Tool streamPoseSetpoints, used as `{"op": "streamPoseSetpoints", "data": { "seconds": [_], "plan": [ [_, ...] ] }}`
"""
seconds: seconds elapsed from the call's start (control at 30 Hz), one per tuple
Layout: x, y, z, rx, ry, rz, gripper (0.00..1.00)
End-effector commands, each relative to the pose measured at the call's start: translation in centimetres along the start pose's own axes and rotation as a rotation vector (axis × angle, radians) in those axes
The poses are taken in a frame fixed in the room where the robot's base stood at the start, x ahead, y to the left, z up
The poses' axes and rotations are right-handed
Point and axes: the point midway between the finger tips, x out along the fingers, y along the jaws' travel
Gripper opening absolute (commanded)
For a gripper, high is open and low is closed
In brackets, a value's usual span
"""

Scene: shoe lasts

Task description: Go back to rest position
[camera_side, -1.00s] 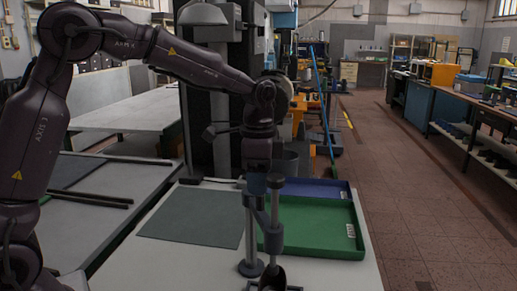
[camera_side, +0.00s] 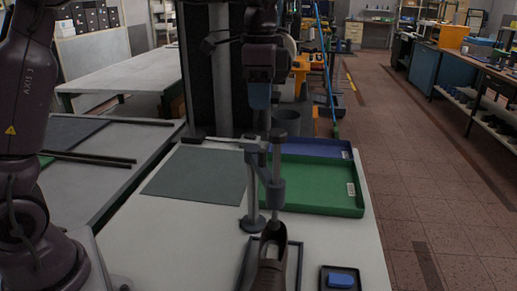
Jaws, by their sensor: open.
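My gripper (camera_side: 261,100) hangs pointing down above the back part of the white work table (camera_side: 205,245). It is open, and nothing shows held in it; its fingertips are small and hard to make out. A grey metal stand (camera_side: 253,185) with an upright post and a side arm stands below it, and the gripper appears above the stand's top. A dark brown, shoe-like piece (camera_side: 270,275) is at the front of the table, under the stand's side arm. Its lower end is cut off by the picture edge.
A dark frame (camera_side: 294,262) surrounds the shoe-like piece. A green tray (camera_side: 318,200) and a blue tray (camera_side: 335,148) lie behind the stand, both looking empty. A grey mat (camera_side: 195,180) lies left. A blue block (camera_side: 341,280) sits in a small black tray at front right.

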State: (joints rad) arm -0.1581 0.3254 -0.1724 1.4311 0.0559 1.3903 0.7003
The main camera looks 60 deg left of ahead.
Motion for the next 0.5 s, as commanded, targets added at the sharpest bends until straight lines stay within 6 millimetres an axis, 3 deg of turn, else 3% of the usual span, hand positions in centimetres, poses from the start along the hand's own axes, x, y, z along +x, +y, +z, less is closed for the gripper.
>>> {"op": "streamPoseSetpoints", "data": {
  "seconds": [0.13, 0.23, 0.5],
  "plan": [
    [0.1, -0.2, -0.3, -0.055, 0.016, -0.012, 0.44],
    [2.0, 0.2, 0.3, -0.168, 0.014, -0.006, 0.44],
    [1.9, 5.4, 5.7, -0.474, 0.109, -0.085, 0.44]
  ]
}}
